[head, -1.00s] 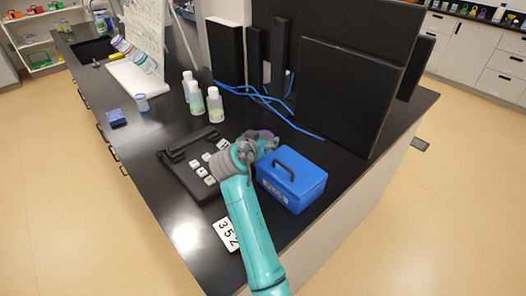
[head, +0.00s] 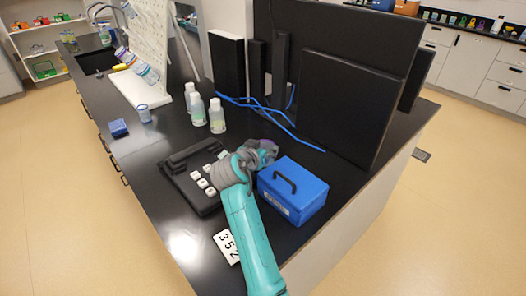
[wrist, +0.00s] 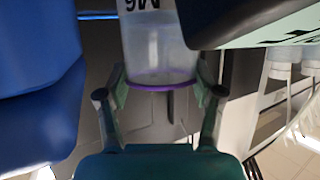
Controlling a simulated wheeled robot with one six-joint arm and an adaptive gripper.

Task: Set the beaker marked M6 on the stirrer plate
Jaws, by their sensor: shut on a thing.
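The beaker marked M6 (wrist: 160,52) is clear with a purple rim and pale liquid. In the wrist view it appears upside down, its rim towards my gripper. My gripper (wrist: 163,98) is shut on it near the rim. In the head view my gripper (head: 262,152) is over the bench between a black device and a blue box, and hides most of the beaker. The black device (head: 178,168) has several white keys and a small display. I cannot tell whether it is the stirrer plate.
The blue box (head: 305,190) with a handle stands close right of my gripper. A number card (head: 226,246) is near the front edge. Black panels (head: 345,110) stand at the back. The bench left of the device is clear.

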